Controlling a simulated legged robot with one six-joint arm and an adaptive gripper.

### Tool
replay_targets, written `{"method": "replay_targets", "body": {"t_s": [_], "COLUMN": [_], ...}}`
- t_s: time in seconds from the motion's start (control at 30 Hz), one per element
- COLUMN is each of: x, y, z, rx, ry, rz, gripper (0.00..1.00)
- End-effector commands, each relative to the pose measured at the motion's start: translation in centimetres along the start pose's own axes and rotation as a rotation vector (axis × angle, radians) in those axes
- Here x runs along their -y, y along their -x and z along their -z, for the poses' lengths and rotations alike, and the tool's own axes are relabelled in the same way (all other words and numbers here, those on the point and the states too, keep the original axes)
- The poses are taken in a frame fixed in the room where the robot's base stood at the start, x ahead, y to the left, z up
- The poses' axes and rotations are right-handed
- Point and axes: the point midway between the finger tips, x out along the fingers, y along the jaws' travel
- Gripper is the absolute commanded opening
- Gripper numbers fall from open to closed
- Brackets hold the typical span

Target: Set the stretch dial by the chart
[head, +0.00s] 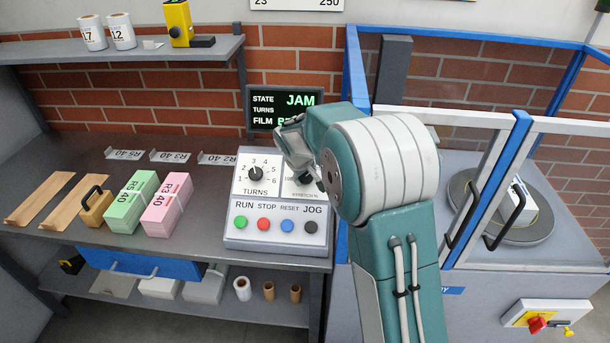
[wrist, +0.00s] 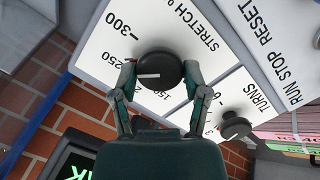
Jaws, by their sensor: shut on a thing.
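My gripper (head: 312,180) reaches down to the control box (head: 262,233). In the wrist view, its two fingers (wrist: 160,80) close on opposite sides of the black stretch dial (wrist: 163,66). The dial's white pointer line lies on the left of the knob, toward the 250 side; the exact mark is unclear. The printed 300, 250 and 150 show around it. In the head view my gripper and arm hide most of this dial. The chart (head: 296,4) is cut off at the top edge, with only 23 and 250 readable.
The turns dial (head: 255,173) and a row of coloured buttons (head: 264,224) are close by. A screen (head: 285,108) behind reads STATE JAM. Green (head: 132,200) and pink (head: 166,204) stacks stand left. A glazed blue-framed enclosure (head: 520,180) is right.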

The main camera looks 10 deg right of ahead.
Motion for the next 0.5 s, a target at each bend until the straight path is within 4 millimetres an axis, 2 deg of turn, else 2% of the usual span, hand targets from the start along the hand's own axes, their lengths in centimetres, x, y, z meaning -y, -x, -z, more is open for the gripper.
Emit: {"method": "replay_targets", "body": {"t_s": [0.33, 0.37, 0.4, 0.5], "x": [0.27, 0.27, 0.26, 0.19], "y": [-0.28, -0.28, -0.27, -0.20], "z": [-0.15, -0.15, -0.15, -0.11], "rx": [0.005, 0.005, 0.005, 0.004], "ry": [0.003, 0.003, 0.003, 0.002], "rz": [0.004, 0.004, 0.004, 0.003], "gripper": [0.12, 0.73, 0.91, 0.92]}}
